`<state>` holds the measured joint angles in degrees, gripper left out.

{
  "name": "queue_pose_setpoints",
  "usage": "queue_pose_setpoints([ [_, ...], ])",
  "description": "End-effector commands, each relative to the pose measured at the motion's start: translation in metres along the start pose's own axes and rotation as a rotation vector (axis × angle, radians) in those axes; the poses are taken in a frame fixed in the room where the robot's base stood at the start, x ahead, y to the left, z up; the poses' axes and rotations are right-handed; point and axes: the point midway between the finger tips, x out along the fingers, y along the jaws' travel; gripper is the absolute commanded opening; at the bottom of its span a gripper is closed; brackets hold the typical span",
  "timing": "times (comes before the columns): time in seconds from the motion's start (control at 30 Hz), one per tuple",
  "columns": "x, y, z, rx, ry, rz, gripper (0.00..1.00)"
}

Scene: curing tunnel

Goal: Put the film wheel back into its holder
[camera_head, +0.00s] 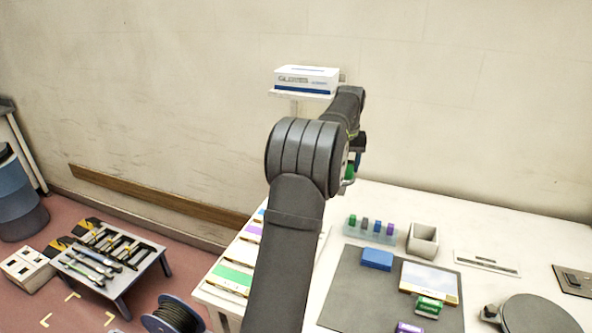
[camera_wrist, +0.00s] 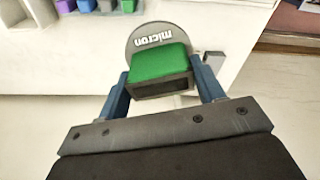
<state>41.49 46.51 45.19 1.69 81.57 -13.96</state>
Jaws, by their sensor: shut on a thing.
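My gripper (camera_wrist: 160,70) is shut on the green block of what looks like the film wheel, with a blue finger on each side. A grey round disc (camera_wrist: 146,41) marked "micron" stands just beyond the green block (camera_wrist: 158,62). In the head view my arm hides most of the gripper, and a bit of green (camera_head: 349,172) shows below it, above the table's back edge. A pale rack (camera_head: 369,236) with several coloured blocks stands at the back of the table. I cannot tell which thing is the wheel's holder.
A glove box (camera_head: 306,80) sits on a wall shelf behind my arm.

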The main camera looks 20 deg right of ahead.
Motion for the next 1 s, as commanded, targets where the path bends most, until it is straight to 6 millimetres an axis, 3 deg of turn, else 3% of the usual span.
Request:
queue_pose_setpoints([
  [0.03, -0.007, 0.028, 0.005, 0.033, 0.003, 0.005, 0.34],
  [0.3, -0.040, 0.152, 0.043, 0.175, 0.003, 0.022, 0.34],
  [0.5, -0.061, 0.219, 0.076, 0.257, 0.004, 0.032, 0.34],
  [0.7, -0.071, 0.250, 0.095, 0.295, 0.003, 0.037, 0.34],
  [1.0, -0.054, 0.254, 0.100, 0.300, 0.000, 0.036, 0.34],
])
